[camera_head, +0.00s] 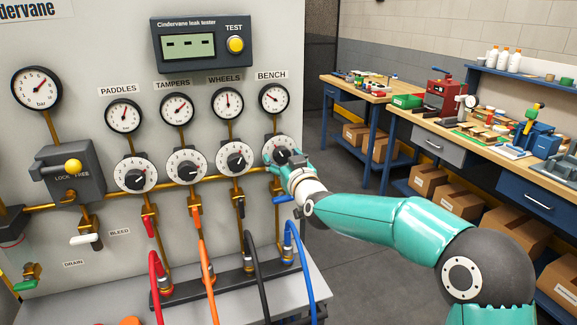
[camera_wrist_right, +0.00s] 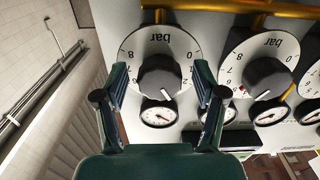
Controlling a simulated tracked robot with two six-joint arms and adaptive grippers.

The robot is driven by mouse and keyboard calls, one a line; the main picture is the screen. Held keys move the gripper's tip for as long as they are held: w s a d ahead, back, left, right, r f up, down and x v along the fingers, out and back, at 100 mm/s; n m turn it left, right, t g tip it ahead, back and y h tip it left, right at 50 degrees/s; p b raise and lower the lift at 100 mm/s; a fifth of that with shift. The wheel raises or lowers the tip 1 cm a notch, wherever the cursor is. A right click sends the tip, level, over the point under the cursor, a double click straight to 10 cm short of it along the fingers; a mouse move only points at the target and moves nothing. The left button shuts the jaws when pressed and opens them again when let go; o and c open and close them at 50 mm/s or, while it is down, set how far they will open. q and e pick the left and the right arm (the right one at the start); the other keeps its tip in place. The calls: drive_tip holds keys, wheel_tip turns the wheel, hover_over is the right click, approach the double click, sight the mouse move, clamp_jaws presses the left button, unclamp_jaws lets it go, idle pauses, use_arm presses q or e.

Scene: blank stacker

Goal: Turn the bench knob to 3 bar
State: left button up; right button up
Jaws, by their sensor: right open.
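The bench knob (camera_head: 281,154) is a black knob on a white numbered dial, under the BENCH label (camera_head: 272,75) and its small gauge (camera_head: 274,99). In the head view my right gripper (camera_head: 287,158) is in front of it and hides part of the dial. In the right wrist view the bench knob (camera_wrist_right: 160,76) appears upside down between the two fingers of my open right gripper (camera_wrist_right: 160,82). The fingers stand at both sides of the knob with visible gaps; contact is not seen. My left gripper is not in view.
The wheels knob (camera_head: 233,159) is close on the left, with the tampers knob (camera_head: 186,166) and paddles knob (camera_head: 136,174) beyond. A brass pipe and coloured hoses, including the blue hose (camera_head: 301,270), are below. A cluttered workbench (camera_head: 405,112) stands at the right.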

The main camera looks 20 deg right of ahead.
drive_tip(key=s, duration=1.2)
drive_tip(key=shift+d, duration=0.2)
drive_tip(key=shift+w, duration=0.1)
drive_tip(key=s+a+f+g, duration=0.1)
drive_tip(key=s+f+g, duration=0.1)
drive_tip(key=f, duration=0.8)
drive_tip(key=s+a+f+g+y, duration=0.1)
drive_tip(key=s+a+f+g, duration=0.1)
drive_tip(key=f, duration=0.9)
drive_tip(key=s+a+f+m+g, duration=0.1)
drive_tip(key=s+f+g, duration=0.3)
drive_tip(key=f, duration=0.7)
drive_tip(key=shift+s+a+f+g+y, duration=0.1)
drive_tip(key=shift+s+a+g+y, duration=0.05)
drive_tip(key=shift+a+g+y, duration=0.3)
drive_tip(key=s+a+f+m+g, duration=0.1)
drive_tip(key=s+f+g, duration=0.3)
drive_tip(key=s+f, duration=0.4)
drive_tip(key=s+a+f+m+g+y, duration=0.1)
drive_tip(key=s+a+f+g, duration=0.2)
drive_tip(key=s+f, duration=0.6)
drive_tip(key=s+g, duration=0.1)
drive_tip(key=s, duration=0.6)
drive_tip(key=shift+a, duration=0.35)
drive_tip(key=shift+w+f+g+y, duration=0.1)
drive_tip(key=shift+f+g+y, duration=0.05)
drive_tip(key=shift+g+y, duration=0.1)
